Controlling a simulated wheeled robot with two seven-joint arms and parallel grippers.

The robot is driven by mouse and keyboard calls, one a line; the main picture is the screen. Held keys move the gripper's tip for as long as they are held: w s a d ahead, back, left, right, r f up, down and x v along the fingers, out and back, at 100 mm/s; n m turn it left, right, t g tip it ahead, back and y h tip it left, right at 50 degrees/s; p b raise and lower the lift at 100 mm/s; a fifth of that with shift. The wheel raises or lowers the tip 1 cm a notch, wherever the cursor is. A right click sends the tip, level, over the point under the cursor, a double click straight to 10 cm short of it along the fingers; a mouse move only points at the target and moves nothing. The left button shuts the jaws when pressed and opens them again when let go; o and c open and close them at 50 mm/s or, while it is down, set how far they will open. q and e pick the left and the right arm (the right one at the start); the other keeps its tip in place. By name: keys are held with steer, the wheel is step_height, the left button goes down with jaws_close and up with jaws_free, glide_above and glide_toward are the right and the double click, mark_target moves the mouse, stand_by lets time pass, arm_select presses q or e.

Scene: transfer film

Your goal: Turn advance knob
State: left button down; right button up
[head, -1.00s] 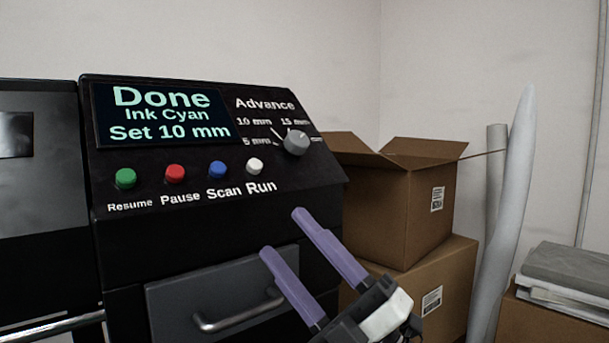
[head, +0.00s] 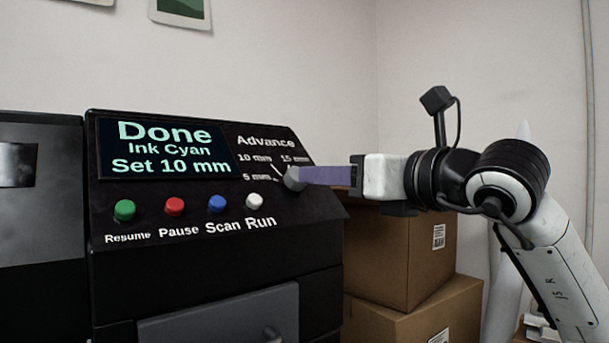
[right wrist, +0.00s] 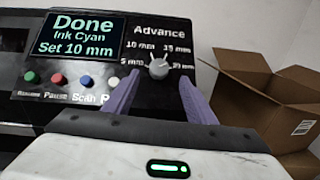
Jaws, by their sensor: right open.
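The grey advance knob (head: 293,179) is on the right of the black panel, below the word Advance, with mm labels around it. It also shows in the right wrist view (right wrist: 159,69). Its exact pointer setting is hard to read. The screen (head: 164,148) reads Done, Ink Cyan, Set 10 mm. My right gripper (head: 304,176) is at the knob, with its purple fingers level and pointing left. In the right wrist view the gripper (right wrist: 159,80) is open, its fingertips apart on either side of the knob. Contact cannot be told. My left gripper is out of view.
Green, red, blue and white buttons (head: 254,200) line the panel left of the knob. A drawer with a handle (head: 272,334) is below. Cardboard boxes (head: 385,250) stand right of the machine, below my right arm. The space above the panel is clear.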

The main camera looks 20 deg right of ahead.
mark_target(296, 178)
steer(key=p+x, duration=0.1)
steer(key=x, duration=0.6)
steer(key=shift+w+a, duration=0.2)
steer(key=shift+w, duration=0.1)
steer(key=c, duration=1)
steer(key=shift+c, duration=0.2)
